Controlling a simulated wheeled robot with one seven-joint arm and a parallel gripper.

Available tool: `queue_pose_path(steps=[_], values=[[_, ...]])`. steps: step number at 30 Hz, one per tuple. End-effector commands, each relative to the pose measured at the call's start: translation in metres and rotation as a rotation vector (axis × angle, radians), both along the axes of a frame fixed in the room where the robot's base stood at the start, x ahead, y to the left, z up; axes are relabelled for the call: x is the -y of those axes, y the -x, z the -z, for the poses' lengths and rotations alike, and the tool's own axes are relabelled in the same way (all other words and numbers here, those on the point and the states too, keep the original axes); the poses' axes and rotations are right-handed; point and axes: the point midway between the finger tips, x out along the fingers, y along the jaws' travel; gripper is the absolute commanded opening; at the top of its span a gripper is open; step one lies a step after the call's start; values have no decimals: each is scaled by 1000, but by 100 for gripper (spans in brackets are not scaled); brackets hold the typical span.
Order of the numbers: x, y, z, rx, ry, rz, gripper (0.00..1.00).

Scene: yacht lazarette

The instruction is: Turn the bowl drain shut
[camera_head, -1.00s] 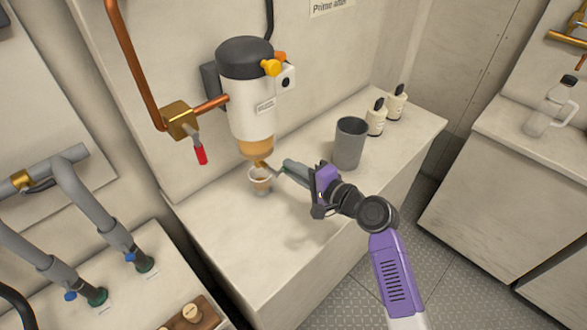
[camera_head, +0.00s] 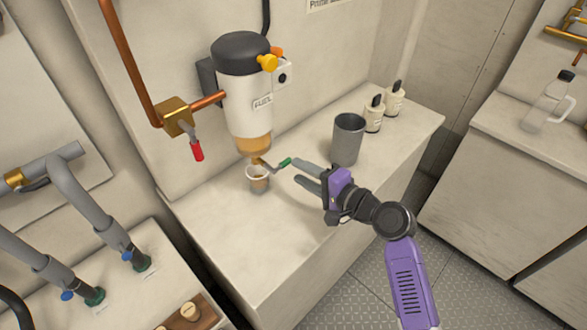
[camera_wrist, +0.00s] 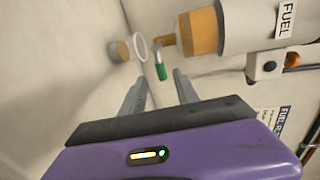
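The fuel filter (camera_head: 245,95) hangs on the wall, a white body with a dark cap and an amber bowl (camera_head: 253,145) at its bottom. The bowl drain (camera_head: 258,161) is a small brass fitting under it, with a cranked lever ending in a green grip (camera_head: 284,163) that points right. My gripper (camera_head: 299,173) is open, its grey fingers just right of the green grip. In the wrist view, the green grip (camera_wrist: 161,71) shows between the fingertips; I cannot tell whether they touch it. A small clear cup (camera_head: 259,183) with amber contents stands below the drain.
A grey canister (camera_head: 347,140) and two white bottles (camera_head: 373,114) stand on the bench right of the filter. A brass valve with a red lever (camera_head: 197,151) is on the copper pipe at left. The bench front (camera_head: 270,250) is clear.

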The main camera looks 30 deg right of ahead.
Motion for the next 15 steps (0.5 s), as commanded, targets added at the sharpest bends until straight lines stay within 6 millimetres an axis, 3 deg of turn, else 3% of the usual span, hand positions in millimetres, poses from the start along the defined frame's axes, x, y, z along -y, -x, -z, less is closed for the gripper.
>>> queue_pose_path(steps=[6, 15], values=[[9, 28, -4, 0, -1, 0, 37], [12, 35, -7, 0, 0, 0, 37]])
